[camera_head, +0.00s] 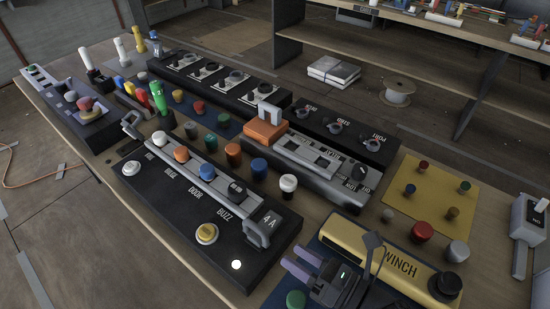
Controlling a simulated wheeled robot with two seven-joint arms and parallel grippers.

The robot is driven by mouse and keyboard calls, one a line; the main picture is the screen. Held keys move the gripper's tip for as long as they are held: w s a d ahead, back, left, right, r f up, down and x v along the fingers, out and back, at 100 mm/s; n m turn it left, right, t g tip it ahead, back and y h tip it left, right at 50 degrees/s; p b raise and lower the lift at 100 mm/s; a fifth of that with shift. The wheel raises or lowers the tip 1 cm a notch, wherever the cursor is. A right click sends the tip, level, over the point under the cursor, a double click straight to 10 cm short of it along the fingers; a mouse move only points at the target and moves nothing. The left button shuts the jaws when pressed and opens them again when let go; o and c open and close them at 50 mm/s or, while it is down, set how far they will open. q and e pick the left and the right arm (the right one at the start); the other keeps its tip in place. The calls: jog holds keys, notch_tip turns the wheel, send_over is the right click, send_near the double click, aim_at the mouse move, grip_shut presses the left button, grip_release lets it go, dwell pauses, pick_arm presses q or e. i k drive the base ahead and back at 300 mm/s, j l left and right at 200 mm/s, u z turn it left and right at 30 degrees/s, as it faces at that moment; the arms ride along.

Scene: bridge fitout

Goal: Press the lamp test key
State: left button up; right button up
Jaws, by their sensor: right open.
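My right gripper (291,257) comes in from the bottom, its two purple fingertips apart and nothing visible between them. It is just right of the black panel (180,215), over the near left end of the yellow WINCH box (395,262). The black panel carries a white round button (131,168), a yellow button (207,234), a bright white lamp (236,265) and a grey lever (265,228). I cannot make out any key labelled lamp test. My left gripper is not in view.
Coloured knobs stand in rows behind the black panel. A yellow plate (435,190) with small knobs lies at right. A green button (296,299) is below the gripper.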

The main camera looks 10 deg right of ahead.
aim_at(131, 167)
jog(key=k+j, duration=0.3)
jog(key=k, duration=0.15)
jog(key=k+j, duration=0.25)
jog(key=k, duration=0.25)
